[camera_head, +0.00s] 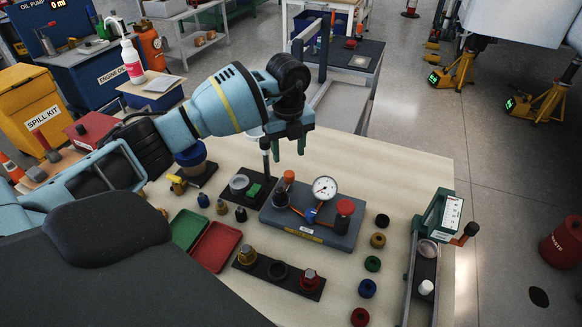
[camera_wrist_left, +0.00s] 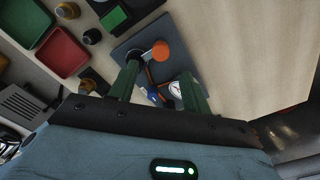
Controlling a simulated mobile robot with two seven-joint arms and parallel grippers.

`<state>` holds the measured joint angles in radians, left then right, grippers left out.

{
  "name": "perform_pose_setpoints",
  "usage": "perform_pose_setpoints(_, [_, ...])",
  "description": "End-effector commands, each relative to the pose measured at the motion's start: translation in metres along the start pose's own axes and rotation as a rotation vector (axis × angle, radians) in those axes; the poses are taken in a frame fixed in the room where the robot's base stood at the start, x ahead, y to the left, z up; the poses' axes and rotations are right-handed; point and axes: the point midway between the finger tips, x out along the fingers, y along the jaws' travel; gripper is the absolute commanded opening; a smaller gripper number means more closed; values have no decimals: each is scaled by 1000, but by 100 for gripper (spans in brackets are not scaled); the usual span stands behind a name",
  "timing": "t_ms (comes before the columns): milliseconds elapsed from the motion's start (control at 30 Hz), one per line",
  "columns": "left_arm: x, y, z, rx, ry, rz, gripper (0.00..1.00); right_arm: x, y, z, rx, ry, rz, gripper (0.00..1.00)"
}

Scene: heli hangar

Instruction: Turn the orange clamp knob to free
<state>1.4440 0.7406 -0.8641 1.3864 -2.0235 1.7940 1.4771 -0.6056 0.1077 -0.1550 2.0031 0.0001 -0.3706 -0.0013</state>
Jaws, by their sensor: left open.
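An orange knob (camera_head: 289,176) stands on the grey gauge block (camera_head: 340,235). In the left wrist view the knob is a round orange disc (camera_wrist_left: 160,50) with a dark cylinder beside it. My left gripper (camera_head: 289,150) comes in from the left and points down over the block. It is open, with its green fingers apart and nothing between them that I can make out. In the left wrist view the knob shows just beyond the left gripper's fingertips (camera_wrist_left: 160,66); whether they touch it, I cannot tell. My right gripper is not in view.
The block also carries a white dial gauge (camera_head: 324,188) and a red knob (camera_head: 345,207). A red tray (camera_head: 216,247), a green tray (camera_head: 188,229) and several coloured rings surround it. A green press (camera_head: 437,225) stands at the right.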

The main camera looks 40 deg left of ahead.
Motion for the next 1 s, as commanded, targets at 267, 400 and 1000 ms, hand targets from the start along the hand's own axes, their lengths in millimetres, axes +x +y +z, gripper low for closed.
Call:
perform_pose_setpoints(267, [42, 0, -1, 0, 3, 2, 48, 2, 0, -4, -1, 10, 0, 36])
perform_pose_setpoints(400, [59, 0, -1, 1, 2, 1, 48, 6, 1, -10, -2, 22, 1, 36])
perform_pose_setpoints(1000, [71, 0, -1, 2, 1, -1, 30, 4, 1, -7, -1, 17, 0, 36])
